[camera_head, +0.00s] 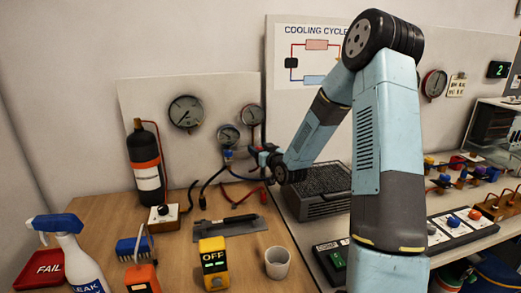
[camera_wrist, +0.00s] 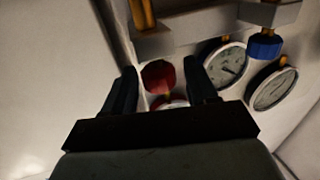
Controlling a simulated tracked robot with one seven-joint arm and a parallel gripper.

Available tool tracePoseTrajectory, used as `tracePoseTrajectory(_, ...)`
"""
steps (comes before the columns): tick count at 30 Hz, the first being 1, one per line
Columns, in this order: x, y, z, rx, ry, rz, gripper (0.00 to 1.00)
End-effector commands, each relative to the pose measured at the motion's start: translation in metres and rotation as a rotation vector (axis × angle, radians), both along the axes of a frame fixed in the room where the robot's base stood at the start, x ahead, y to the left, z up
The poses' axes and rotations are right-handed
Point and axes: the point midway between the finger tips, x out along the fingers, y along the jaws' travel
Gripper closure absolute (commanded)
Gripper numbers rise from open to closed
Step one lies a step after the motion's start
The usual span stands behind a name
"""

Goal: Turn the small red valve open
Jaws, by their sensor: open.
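The small red valve (camera_wrist: 158,76) is a dark red knob on the gauge manifold (camera_wrist: 195,30). In the wrist view it shows between the two dark fingers of my gripper (camera_wrist: 161,78), which are open with a gap on each side of it. I cannot tell how deep the knob sits between the fingers. In the head view my gripper (camera_head: 266,157) is at the manifold below the two small gauges and mostly hides the red valve.
A blue knob (camera_wrist: 263,46) and two gauges (camera_wrist: 225,65) are close to the right of my gripper in the wrist view. Hoses (camera_head: 212,183) hang below the manifold. A gas cylinder (camera_head: 147,165) stands left, and a yellow OFF box (camera_head: 213,263) and cup (camera_head: 277,263) stand in front.

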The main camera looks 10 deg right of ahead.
Motion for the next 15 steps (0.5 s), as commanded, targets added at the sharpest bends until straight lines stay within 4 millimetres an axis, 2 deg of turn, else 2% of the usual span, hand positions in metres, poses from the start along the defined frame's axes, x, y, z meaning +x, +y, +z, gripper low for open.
tracePoseTrajectory(9,0.0017,0.0003,0.0001,0.000,0.000,0.000,0.44)
tracePoseTrajectory(15,0.0015,0.0002,0.0001,0.000,0.000,0.000,0.63)
